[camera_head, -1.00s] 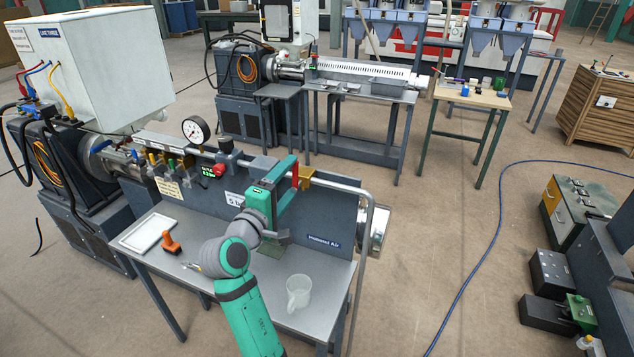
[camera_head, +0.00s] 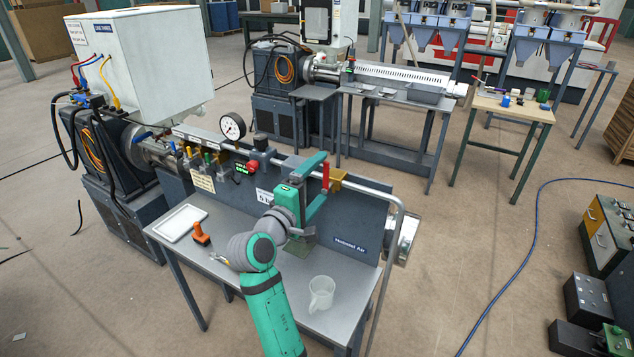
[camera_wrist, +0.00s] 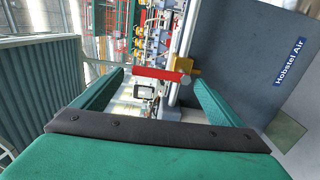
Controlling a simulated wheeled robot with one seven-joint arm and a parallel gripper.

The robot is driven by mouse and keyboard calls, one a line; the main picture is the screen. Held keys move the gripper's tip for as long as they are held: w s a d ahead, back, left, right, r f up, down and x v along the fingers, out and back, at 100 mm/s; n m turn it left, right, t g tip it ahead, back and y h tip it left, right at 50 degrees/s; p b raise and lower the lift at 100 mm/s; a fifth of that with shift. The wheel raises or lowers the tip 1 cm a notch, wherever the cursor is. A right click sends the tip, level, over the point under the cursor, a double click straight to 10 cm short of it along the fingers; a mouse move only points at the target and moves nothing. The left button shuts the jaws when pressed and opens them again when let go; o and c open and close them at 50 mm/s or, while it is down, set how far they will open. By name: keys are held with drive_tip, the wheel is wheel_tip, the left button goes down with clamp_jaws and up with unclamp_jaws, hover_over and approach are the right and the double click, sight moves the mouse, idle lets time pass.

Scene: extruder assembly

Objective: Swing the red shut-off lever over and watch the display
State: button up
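The red lever (camera_head: 326,175) stands upright beside a brass valve body (camera_head: 337,181) on the grey pipe in the head view. In the wrist view the red lever (camera_wrist: 158,74) lies across the picture between my fingertips, with the brass body (camera_wrist: 186,65) at its right end. My gripper (camera_head: 321,182) is open, its green fingers (camera_wrist: 160,82) apart on either side of the lever. I cannot tell whether either finger touches it. The small display (camera_head: 243,169) shows green digits, too small to read surely, left of my gripper.
A pressure gauge (camera_head: 232,126) and red knob (camera_head: 252,165) are on the machine. A white tray (camera_head: 181,223), an orange-handled tool (camera_head: 201,234) and a clear jug (camera_head: 321,293) are on the bench (camera_head: 224,286). The grey pipe (camera_head: 376,187) bends down at the right.

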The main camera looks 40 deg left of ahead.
drive_tip(key=shift+s, duration=0.1)
drive_tip(key=s+d, duration=0.2)
drive_tip(key=s, duration=0.8)
drive_tip(key=shift+s, duration=0.25)
